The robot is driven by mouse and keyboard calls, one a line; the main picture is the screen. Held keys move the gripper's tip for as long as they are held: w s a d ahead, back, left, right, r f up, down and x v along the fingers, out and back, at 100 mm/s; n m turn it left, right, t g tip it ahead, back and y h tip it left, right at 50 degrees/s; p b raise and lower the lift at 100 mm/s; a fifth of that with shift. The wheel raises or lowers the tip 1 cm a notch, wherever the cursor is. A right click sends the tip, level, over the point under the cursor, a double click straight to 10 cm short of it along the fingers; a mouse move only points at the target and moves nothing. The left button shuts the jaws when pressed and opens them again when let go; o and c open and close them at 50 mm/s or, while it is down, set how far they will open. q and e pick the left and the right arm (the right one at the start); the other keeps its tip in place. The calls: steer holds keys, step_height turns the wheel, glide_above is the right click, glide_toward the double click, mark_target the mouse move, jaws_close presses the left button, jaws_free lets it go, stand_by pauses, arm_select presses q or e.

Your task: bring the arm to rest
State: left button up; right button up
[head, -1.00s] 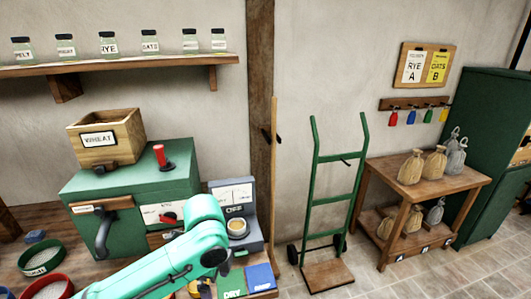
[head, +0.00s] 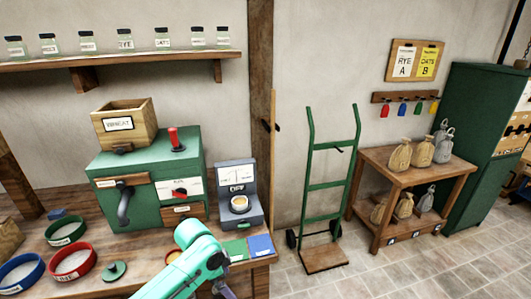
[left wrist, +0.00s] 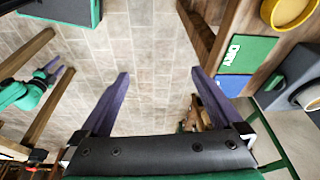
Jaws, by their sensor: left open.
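My left arm comes in low in the head view, in front of the wooden workbench (head: 100,283). Its gripper (head: 222,290) is partly cut off by the bottom edge. In the left wrist view the left gripper (left wrist: 159,73) shows two purple fingers wide apart, with nothing between them but the tiled floor below. A teal and purple hand, seemingly my right gripper (left wrist: 56,73), shows small at the left of that view. I cannot make out whether its fingers are apart.
Beside the arm are a green mat (head: 235,249), blue mat (head: 261,246) and scale (head: 238,188) with a cup. The green mill (head: 140,165) stands behind. A hand truck (head: 330,187) and sack rack (head: 415,170) stand right, with open floor in front.

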arm_select(q)
steer(key=s+a+f+n, duration=0.2)
steer(key=a+f+n, duration=0.1)
steer(key=f, duration=0.5)
steer(key=s+a+f+n+t+y, duration=0.1)
steer(key=s+a+f+n, duration=0.2)
steer(key=f, duration=0.5)
steer(key=s+a+f+n, duration=0.2)
steer(key=a+f, duration=0.2)
steer(key=f, duration=0.4)
steer(key=s+a+f+n, duration=0.1)
steer(key=s+f, duration=0.4)
steer(key=s, duration=0.5)
steer(key=s+a+f+n+g+y, duration=0.1)
steer(key=s+f, duration=0.4)
steer(key=s, duration=0.6)
steer(key=s+a+f+n+y, duration=0.1)
steer(key=s+a+f, duration=0.2)
steer(key=s, duration=0.8)
step_height(320, 180, down, 2)
steer(key=shift+a+f, duration=0.1)
steer(key=shift+a, duration=0.15)
